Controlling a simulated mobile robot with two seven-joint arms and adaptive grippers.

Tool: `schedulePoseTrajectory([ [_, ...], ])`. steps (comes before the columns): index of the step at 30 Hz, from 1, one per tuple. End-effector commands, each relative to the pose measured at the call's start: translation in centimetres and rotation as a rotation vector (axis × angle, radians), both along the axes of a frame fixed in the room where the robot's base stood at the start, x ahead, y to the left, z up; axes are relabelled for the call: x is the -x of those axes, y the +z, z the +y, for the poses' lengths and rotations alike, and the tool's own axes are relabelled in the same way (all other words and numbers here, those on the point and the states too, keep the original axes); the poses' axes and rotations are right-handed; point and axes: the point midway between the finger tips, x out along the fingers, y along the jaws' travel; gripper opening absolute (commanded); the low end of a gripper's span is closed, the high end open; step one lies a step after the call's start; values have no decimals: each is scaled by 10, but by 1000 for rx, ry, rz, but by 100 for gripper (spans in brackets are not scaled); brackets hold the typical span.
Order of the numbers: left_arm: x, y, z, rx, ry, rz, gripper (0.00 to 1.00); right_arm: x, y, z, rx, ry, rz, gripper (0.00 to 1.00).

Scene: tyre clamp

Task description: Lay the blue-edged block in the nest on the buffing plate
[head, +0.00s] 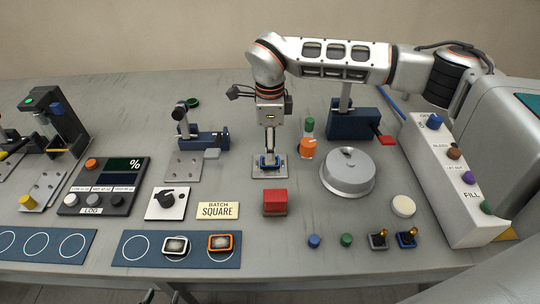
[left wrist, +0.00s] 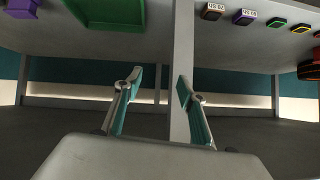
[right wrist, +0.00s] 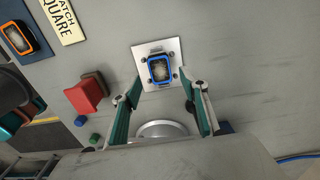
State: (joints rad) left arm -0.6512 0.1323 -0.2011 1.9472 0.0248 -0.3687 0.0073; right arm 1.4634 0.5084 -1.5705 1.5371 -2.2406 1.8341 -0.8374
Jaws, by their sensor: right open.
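The blue-edged block (right wrist: 160,69), with a grey speckled face, lies on the pale square buffing plate (right wrist: 143,54) among small round studs. In the head view the block (head: 269,161) shows as a blue rim on the plate (head: 259,174), partly hidden by my right gripper (head: 269,149). My right gripper is directly above it there. In the right wrist view its fingers (right wrist: 159,76) are open, one on each side of the block, with gaps between. My left gripper (left wrist: 161,78) is open and empty, low by a table edge, away from the block.
A steel dish (head: 348,175) and an orange bottle (head: 307,147) stand right of the plate. A red block (head: 275,202) is in front. An orange-edged block (head: 221,243) and a white-edged block (head: 175,245) lie on the blue mat (head: 135,252).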

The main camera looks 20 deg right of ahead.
Motion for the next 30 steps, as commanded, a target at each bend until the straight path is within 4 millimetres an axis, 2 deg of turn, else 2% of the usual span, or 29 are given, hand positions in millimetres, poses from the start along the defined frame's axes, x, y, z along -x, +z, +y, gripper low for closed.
schedulePoseTrajectory([
  [1, 0, -1, -2, 2, -2, -3, 40, -2, 12, 0, 0, 0, -7, 44],
  [6, -2, 0, -7, 10, -12, -13, 40, -1, 46, 0, 0, 1, -5, 44],
  [12, -4, 1, -7, 10, -12, -19, 40, -1, 73, 0, 1, 0, -3, 44],
  [18, -4, 0, -7, 8, -12, -20, 40, 0, 82, 0, 1, 0, 0, 44],
  [30, -3, -2, -5, 6, -12, -16, 40, 0, 82, 0, 0, 1, 0, 44],
])
